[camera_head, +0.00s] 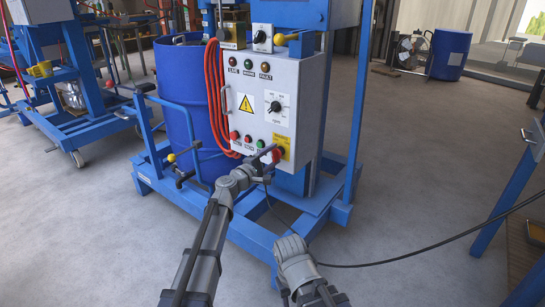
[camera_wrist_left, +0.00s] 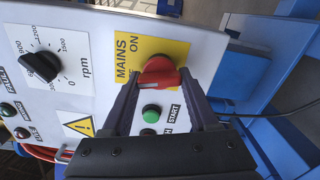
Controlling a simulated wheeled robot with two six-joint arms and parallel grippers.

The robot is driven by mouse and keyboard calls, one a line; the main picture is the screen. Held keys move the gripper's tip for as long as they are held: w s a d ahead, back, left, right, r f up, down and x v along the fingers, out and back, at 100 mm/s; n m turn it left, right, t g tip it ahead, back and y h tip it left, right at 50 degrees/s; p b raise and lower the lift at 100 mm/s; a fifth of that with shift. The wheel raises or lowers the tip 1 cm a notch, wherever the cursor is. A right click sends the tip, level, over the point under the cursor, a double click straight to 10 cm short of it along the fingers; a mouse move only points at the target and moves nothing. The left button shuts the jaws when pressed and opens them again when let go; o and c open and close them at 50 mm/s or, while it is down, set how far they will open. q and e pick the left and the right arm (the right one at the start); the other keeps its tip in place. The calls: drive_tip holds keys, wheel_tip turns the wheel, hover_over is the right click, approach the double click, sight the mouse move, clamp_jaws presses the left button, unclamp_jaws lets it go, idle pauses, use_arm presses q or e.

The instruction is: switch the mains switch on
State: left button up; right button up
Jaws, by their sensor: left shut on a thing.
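The mains switch is a red rotary knob (camera_wrist_left: 160,72) on a yellow plate (camera_wrist_left: 138,50) marked MAINS and ON in the left wrist view. In the head view the red knob (camera_head: 277,156) sits at the lower right of the light grey control panel (camera_head: 252,110). My left gripper (camera_wrist_left: 158,84) is shut on the knob, one finger on each side of it. In the head view my left gripper (camera_head: 270,157) reaches the panel's lower right corner. My right gripper (camera_head: 284,293) is low in front of the blue base frame, and its fingers are not clear.
A green START button (camera_wrist_left: 151,112) lies close to the knob, between my left fingers. A black rpm dial (camera_head: 275,106) is higher on the panel. Red cable (camera_head: 214,90) hangs on the panel's left side, beside a blue drum (camera_head: 185,85). A black cable (camera_head: 420,256) crosses the floor at right.

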use_arm(q)
drive_tip(key=m, duration=0.6)
drive_tip(key=shift+r+m, duration=0.1)
drive_tip(key=shift+m, duration=0.2)
drive_tip(key=m, duration=0.5)
drive_tip(key=shift+s+d+r, duration=0.1)
drive_tip(key=shift+m, duration=0.3)
drive_tip(key=o, duration=1.4)
drive_tip(key=shift+v, duration=3.95)
